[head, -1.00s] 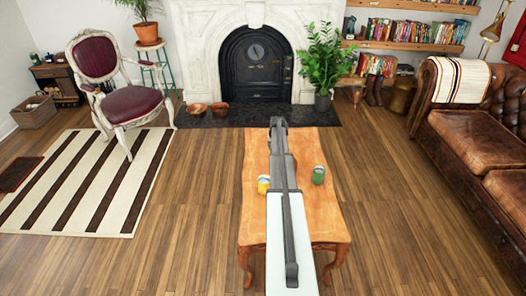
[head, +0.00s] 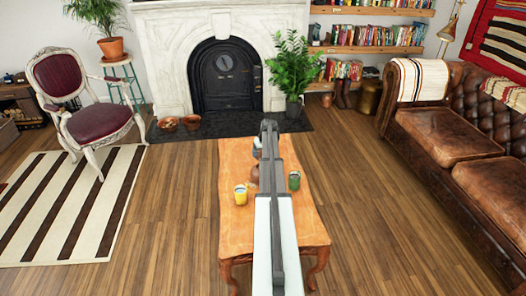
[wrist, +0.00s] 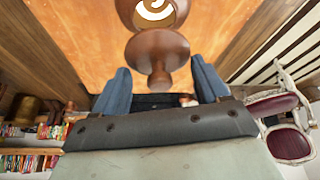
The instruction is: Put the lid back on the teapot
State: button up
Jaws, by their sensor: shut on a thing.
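The brown teapot (head: 255,173) stands on the orange wooden table (head: 236,240), partly hidden behind my arm in the head view. In the wrist view a brown round body, seemingly the teapot (wrist: 126,12), shows at the top edge with a pale curved shape on it. The brown lid (wrist: 157,47), with its rounded knob, lies between my gripper's blue fingers (wrist: 160,85) in the wrist view. My gripper (head: 258,147) is shut on the lid; the exact contact is hard to see. Whether lid and teapot touch, I cannot tell.
A yellow cup (head: 240,195) stands on the table left of my arm, and a green cup (head: 294,181) stands right of it. A leather sofa (head: 440,130) is at the right and an armchair (head: 85,105) at the left. The near tabletop is clear.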

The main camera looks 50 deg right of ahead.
jog(key=shift+f+n, duration=0.1)
jog(key=shift+n, duration=0.2)
jog(key=shift+f, duration=0.1)
jog(key=shift+f, duration=3)
jog(key=shift+f, duration=0.2)
jog(key=o, duration=1.1)
jog(key=shift+r, duration=0.15)
jog(key=shift+r, duration=3.4)
